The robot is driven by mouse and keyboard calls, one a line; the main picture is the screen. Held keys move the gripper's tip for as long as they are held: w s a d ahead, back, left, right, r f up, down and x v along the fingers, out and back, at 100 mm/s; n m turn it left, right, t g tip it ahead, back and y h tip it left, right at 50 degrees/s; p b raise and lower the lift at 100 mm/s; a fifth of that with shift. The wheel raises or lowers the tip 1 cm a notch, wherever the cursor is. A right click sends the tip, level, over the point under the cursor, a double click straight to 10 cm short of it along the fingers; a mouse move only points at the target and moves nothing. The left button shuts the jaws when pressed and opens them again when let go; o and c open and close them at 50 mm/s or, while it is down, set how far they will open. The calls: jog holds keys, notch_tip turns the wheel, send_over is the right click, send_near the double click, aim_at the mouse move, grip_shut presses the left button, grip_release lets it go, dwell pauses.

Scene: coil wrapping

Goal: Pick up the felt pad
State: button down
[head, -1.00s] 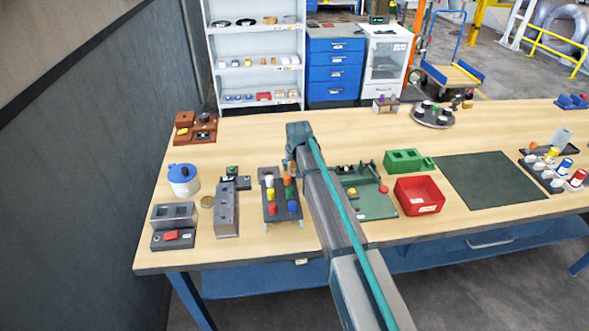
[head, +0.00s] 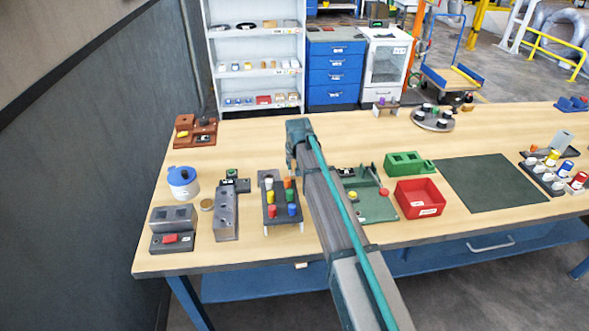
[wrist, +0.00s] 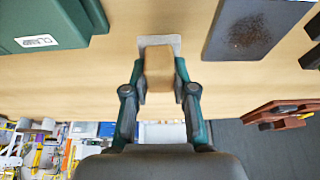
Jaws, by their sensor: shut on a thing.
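In the wrist view, a small tan-brown block-like piece (wrist: 159,66) sits between the two fingertips of my gripper (wrist: 160,80), which are shut on its sides. A pale grey edge (wrist: 158,40) frames its far end. I take this piece to be the felt pad. The tan wood behind it makes its outline hard to tell, and I cannot tell whether it touches the table. In the head view, my arm reaches over the middle of the table; the gripper is mostly hidden behind its end, and the held piece cannot be made out.
The rack of coloured pegs (head: 281,203) and green fixture (head: 374,207) flank my arm on the wooden table. A red bin (head: 419,197) and dark mat (head: 490,182) lie to the right.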

jog(key=s+d+r+b, duration=0.5)
jog(key=s+d+r, duration=0.4)
jog(key=s+r, duration=0.1)
jog(key=shift+s+d+r, duration=0.15)
jog(key=shift+d+r, duration=0.2)
jog(key=shift+r, duration=0.15)
